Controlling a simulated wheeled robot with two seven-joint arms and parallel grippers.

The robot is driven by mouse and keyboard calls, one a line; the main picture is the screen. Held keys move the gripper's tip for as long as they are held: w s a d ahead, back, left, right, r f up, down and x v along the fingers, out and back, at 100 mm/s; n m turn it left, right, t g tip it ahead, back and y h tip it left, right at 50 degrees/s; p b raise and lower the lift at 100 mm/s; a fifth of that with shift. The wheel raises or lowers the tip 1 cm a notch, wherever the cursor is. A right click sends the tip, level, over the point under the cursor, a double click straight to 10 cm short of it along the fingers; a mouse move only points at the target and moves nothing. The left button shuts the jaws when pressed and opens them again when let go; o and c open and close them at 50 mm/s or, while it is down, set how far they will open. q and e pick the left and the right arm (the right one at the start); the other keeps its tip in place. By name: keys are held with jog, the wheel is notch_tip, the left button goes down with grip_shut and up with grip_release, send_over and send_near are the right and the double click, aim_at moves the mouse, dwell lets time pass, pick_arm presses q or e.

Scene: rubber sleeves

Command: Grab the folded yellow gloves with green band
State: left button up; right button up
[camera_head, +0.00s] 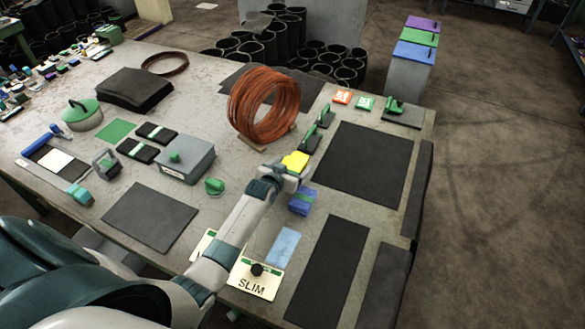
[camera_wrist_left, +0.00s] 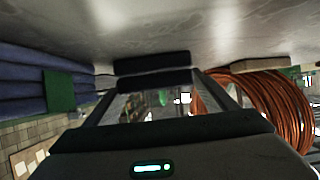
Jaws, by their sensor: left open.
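The folded yellow gloves (camera_head: 295,160) show as a small bright yellow block on the table, in front of the wire coil in the head view. No green band can be made out on them there. My left gripper (camera_head: 297,174) is open, low at the near side of the gloves, and partly covers them. Whether it touches them I cannot tell. In the left wrist view dark gripper parts (camera_wrist_left: 153,76) fill the middle, and no yellow shows. My right gripper is not in view.
The copper wire coil (camera_head: 263,104) stands behind. A grey box (camera_head: 187,160) is left; a black mat (camera_head: 366,163) lies right.

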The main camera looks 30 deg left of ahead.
aim_at(292, 165)
pick_arm(q)
jog(key=c, duration=1.2)
jog(key=shift+r, duration=0.2)
jog(key=shift+r+b, duration=0.3)
jog(key=shift+r, duration=0.25)
notch_tip(292, 165, up, 2)
jog(key=shift+r+b, duration=0.15)
jog(key=shift+b, duration=0.25)
jog(key=s+d+r, duration=0.2)
jog(key=d, duration=0.1)
jog(key=s+d+r+b, duration=0.1)
jog(key=s+d+r, duration=0.1)
jog(key=d, duration=0.1)
jog(key=s+d+r+b, duration=0.1)
jog(key=s+d+r, duration=0.1)
jog(key=d+r, duration=0.1)
jog(key=shift+s+d+r, duration=0.1)
jog(key=shift+s+d, duration=0.1)
jog(key=shift+d, duration=0.2)
